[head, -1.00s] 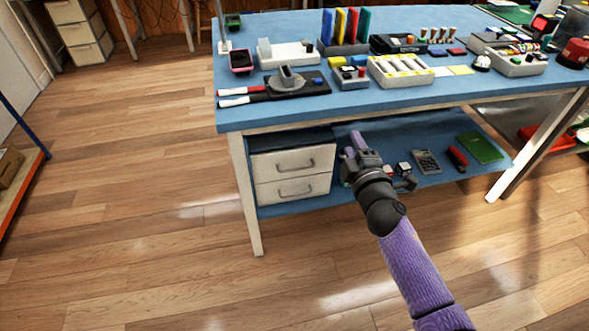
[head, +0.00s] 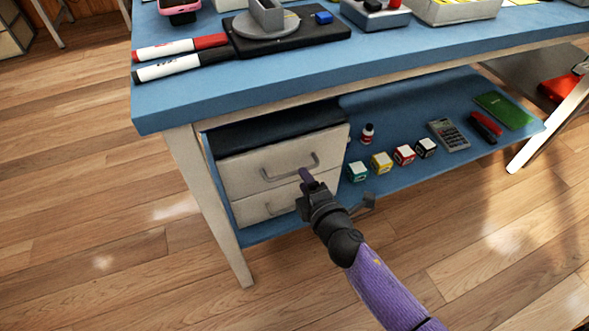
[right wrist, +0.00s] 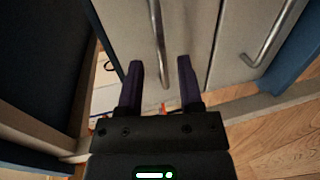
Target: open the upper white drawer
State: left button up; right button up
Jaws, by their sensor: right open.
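The upper white drawer (head: 238,174) is shut in the small cabinet under the blue table, flush above the lower white drawer (head: 256,208). Its grey bar handle (head: 276,177) runs across its front. My right gripper (head: 307,181) is open and empty in front of the drawers, close to the right end of this handle. In the right wrist view, the upper handle (right wrist: 158,40) lies ahead, in line with the gap between the two fingers (right wrist: 160,64); contact cannot be made out. The lower handle (right wrist: 268,38) is to the right. My left gripper is out of view.
The blue lower shelf (head: 400,172) right of the cabinet holds several small cubes, a small bottle (head: 367,133), a calculator (head: 448,134) and a green board (head: 503,111). The tabletop edge overhangs the cabinet, and a table leg (head: 212,205) stands at its left. Floor in front is clear.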

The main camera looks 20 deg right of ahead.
jog(key=b+x, duration=0.1)
jog(key=x, duration=0.3)
jog(key=shift+w+f, duration=0.15)
jog(key=shift+w, duration=0.1)
grip_shut()
dwell(0.7)
dwell(0.3)
